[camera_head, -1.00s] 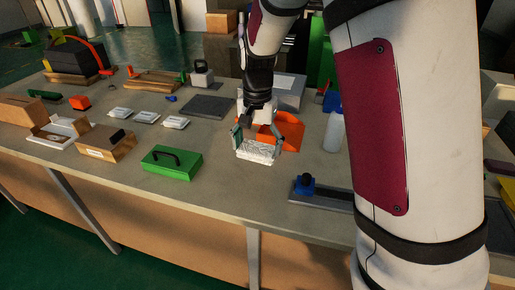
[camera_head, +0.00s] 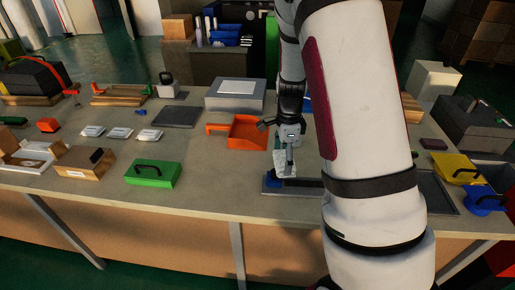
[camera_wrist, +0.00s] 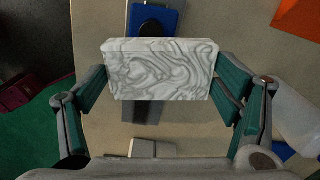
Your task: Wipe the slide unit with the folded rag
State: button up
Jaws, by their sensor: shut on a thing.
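The folded rag (camera_head: 284,164) is a white, grey-veined pad. It also fills the middle of the wrist view (camera_wrist: 160,72). My gripper (camera_head: 288,150) is shut on it, with one green-padded finger at each side in the wrist view. The slide unit is a long dark rail (camera_head: 303,187) with a blue carriage (camera_head: 271,181) at its left end. In the wrist view the carriage (camera_wrist: 168,17) with its black knob shows just past the rag, and the rag covers part of the unit. My gripper is over the unit; I cannot tell whether the rag touches it. My arm hides the rail's right end.
An orange open scoop-like tray (camera_head: 247,133) stands behind and left of my gripper. A green case (camera_head: 153,173) lies to the left. A grey box (camera_head: 235,95) stands at the back. The bench (camera_head: 215,195) is bare between the green case and slide unit.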

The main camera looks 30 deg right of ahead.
aim_at(311, 184)
jog(key=s+d+m, duration=0.1)
jog(key=s+d+m+p, duration=0.1)
jog(key=s+d+m, duration=0.1)
jog(key=shift+s+f, duration=0.1)
jog(key=shift+s, duration=0.15)
jog(key=shift+f+b, duration=1.3)
jog(key=shift+f, duration=1.15)
jog(key=shift+f+b, duration=0.4)
jog(key=shift+f, duration=0.2)
jog(key=shift+s+d+f, duration=0.1)
jog(key=shift+s+d, duration=0.35)
jog(key=shift+d, duration=0.25)
jog(key=shift+s+d, duration=0.45)
jog(key=shift+d, duration=0.25)
jog(key=shift+s+d, duration=0.2)
jog(key=shift+d, duration=0.05)
jog(key=shift+c, duration=0.8)
jog(key=shift+s+d, duration=0.25)
jog(key=shift+d, duration=0.05)
